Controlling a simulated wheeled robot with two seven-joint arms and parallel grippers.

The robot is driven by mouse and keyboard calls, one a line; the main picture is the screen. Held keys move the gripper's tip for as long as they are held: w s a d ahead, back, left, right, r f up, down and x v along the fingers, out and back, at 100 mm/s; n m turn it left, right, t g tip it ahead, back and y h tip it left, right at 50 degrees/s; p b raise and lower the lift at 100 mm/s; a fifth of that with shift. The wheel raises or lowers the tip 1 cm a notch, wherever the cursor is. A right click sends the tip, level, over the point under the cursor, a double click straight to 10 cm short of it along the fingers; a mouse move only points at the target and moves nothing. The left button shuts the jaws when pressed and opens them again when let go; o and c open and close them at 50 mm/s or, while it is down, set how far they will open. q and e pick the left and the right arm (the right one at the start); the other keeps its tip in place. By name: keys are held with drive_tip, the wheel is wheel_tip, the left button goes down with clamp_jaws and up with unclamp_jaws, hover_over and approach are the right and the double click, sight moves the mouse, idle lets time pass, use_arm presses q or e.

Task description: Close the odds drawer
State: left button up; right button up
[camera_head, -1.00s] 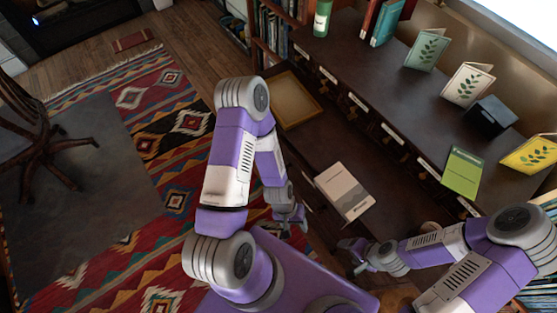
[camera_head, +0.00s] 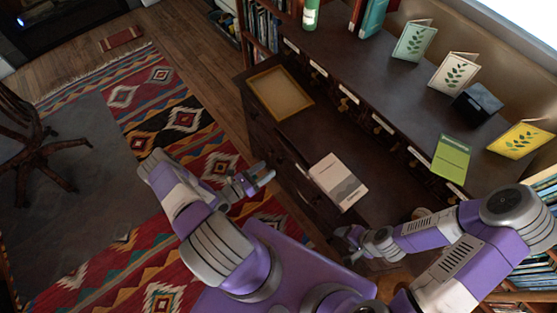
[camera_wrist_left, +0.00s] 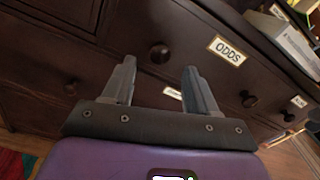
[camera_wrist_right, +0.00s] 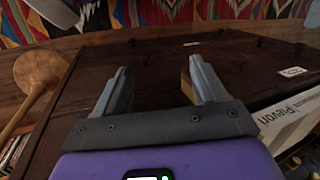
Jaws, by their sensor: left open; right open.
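The odds drawer (camera_wrist_left: 195,50) is a dark wood front with a round knob (camera_wrist_left: 160,53) and a brass-framed label reading ODDS (camera_wrist_left: 229,50) in the left wrist view. How far it stands out from the cabinet is hard to tell. My left gripper (camera_head: 265,178) is open and empty beside the cabinet's front; in its wrist view its fingers (camera_wrist_left: 158,82) point at the drawer front, with the knob between and beyond them. Contact is not clear. My right gripper (camera_head: 350,240) is open and empty near the cabinet's near end; its fingers show in its wrist view (camera_wrist_right: 160,85).
A grey-white book (camera_head: 338,180) and a yellowish tray (camera_head: 280,92) lie on the lower cabinet top. Behind is a raised shelf (camera_head: 400,100) with cards, a dark box (camera_head: 477,103) and a green bottle (camera_head: 310,14). Rug-covered floor (camera_head: 185,120) is open at left.

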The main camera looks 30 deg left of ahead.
sight(277, 161)
use_arm(q)
drive_tip(key=x, duration=0.7)
drive_tip(key=shift+w+b, duration=0.1)
drive_tip(key=shift+b, duration=0.3)
clamp_jaws()
drive_tip(key=shift+w+r, duration=0.1)
